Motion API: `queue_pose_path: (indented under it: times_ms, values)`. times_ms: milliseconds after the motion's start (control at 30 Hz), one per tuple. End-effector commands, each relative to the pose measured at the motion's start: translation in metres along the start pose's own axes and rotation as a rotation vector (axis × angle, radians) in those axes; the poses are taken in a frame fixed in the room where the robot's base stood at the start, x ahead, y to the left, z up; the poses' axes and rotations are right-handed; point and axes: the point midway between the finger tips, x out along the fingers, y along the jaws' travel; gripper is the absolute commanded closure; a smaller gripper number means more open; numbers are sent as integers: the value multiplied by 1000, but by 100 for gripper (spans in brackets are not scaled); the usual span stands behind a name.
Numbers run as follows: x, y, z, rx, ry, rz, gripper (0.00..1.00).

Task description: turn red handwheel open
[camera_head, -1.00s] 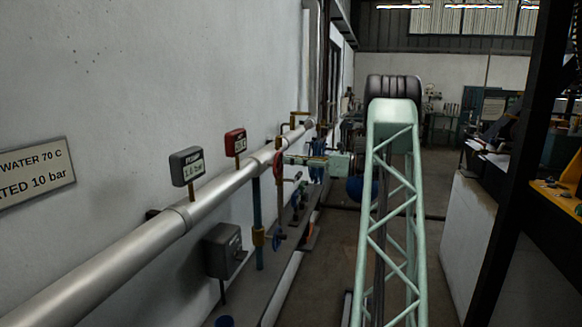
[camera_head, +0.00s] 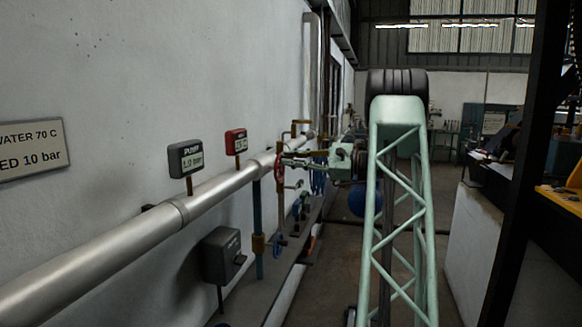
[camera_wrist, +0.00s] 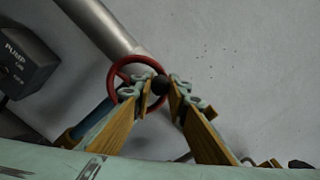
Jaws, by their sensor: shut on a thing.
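The red handwheel (camera_wrist: 113,82) shows as a ring with a dark knob (camera_wrist: 161,84) at its right side in the wrist view. It sits by the silver pipe, in front of the wall. My gripper (camera_wrist: 163,88) reaches it with two wooden-coloured fingers with pale green linked tips. The fingertips are on either side of the dark knob and close on it. In the head view the red handwheel (camera_head: 278,168) is small and seen nearly edge-on, with my gripper (camera_head: 287,162) at it from the right. The exact contact is too small to tell there.
The silver pipe (camera_head: 110,247) runs along the left wall. A grey gauge box (camera_head: 186,157) and a red one (camera_head: 235,141) stand above it. A grey switch box (camera_head: 222,255) is below it. Open floor (camera_head: 330,265) lies to the right of the pipework.

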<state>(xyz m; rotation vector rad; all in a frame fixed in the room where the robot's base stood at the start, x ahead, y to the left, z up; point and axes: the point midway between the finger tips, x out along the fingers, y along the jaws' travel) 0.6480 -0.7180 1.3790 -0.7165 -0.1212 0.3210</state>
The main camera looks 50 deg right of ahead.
Motion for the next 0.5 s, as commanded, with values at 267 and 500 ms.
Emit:
queue_pose_path:
  times_ms: [267, 500]
  values:
    - [0, 7, 5, -195, -1, 0, 96]
    - [0, 12, 10, -353, -1, 0, 96]
